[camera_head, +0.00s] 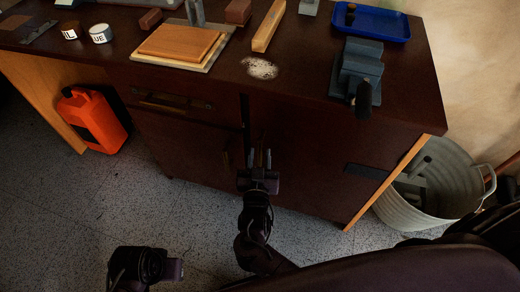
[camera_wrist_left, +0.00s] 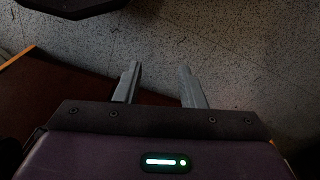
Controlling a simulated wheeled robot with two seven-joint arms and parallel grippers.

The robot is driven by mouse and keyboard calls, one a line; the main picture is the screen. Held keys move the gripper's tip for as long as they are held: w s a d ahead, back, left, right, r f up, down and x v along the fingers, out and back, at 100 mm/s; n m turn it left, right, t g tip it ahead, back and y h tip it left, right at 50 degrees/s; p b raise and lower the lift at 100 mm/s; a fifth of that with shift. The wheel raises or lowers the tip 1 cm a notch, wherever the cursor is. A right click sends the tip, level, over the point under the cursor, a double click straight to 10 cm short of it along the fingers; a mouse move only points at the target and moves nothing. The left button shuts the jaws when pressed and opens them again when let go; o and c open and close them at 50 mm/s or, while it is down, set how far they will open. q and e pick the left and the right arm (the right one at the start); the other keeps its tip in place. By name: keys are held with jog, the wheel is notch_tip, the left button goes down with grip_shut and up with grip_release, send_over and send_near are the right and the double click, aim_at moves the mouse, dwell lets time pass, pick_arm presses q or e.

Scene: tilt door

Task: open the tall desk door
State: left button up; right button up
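The dark brown desk has a wide, tall front door panel (camera_head: 310,150) right of the middle, and it looks closed. A dark upright bar (camera_head: 246,120) runs along its left side. A short black piece (camera_head: 367,171) sits near its lower right. My right gripper (camera_head: 259,158) is in front of the panel's lower left, just below and right of the upright bar, with its fingers apart. I cannot tell whether it touches the desk. My left gripper (camera_head: 178,268) is low over the floor at the left, away from the desk. Its fingers are apart and empty in the left wrist view (camera_wrist_left: 160,85).
A drawer with a bar handle (camera_head: 172,101) is at the left of the desk front. An orange can (camera_head: 95,120) stands on the floor at left. A metal bucket (camera_head: 435,190) stands at right. A vise (camera_head: 360,70) and blue tray (camera_head: 372,22) are on the desktop.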

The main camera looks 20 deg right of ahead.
aim_at(260, 151)
jog(key=shift+x, duration=1.55)
grip_shut()
